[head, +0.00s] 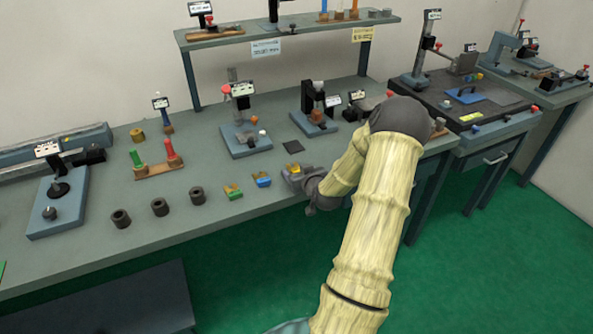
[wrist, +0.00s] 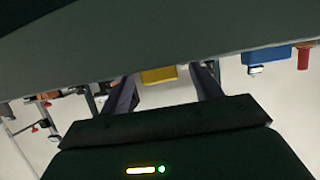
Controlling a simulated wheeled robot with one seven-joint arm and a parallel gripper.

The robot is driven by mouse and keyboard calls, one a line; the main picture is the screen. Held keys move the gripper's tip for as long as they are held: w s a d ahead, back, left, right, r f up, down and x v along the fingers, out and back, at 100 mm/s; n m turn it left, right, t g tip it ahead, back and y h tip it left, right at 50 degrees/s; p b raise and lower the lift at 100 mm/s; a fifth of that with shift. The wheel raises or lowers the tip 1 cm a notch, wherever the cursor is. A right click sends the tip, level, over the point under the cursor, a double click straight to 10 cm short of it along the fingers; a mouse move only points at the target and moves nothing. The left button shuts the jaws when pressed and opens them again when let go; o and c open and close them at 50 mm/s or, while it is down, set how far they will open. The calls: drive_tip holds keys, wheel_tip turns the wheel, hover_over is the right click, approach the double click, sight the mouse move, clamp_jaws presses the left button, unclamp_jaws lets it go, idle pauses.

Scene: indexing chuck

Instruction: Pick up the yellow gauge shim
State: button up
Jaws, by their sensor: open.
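The yellow gauge shim (head: 294,168) lies at the front edge of the bench, close to my gripper (head: 308,183), which partly hides it in the head view. In the wrist view the yellow shim (wrist: 158,75) shows between the two open fingers of my gripper (wrist: 165,86). I cannot tell whether the fingertips are level with the shim.
Several dark cylinders (head: 160,206) stand farther left. A dark square plate (head: 293,147) lies behind. Fixtures (head: 246,135) stand toward the back.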

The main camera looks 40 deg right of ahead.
idle(0.4)
drive_tip(key=c, duration=1.1)
wheel_tip(320, 180, up, 10)
drive_tip(key=shift+r, duration=0.1)
drive_tip(key=shift+s+d, duration=0.1)
drive_tip(key=shift+s, duration=0.05)
idle(0.6)
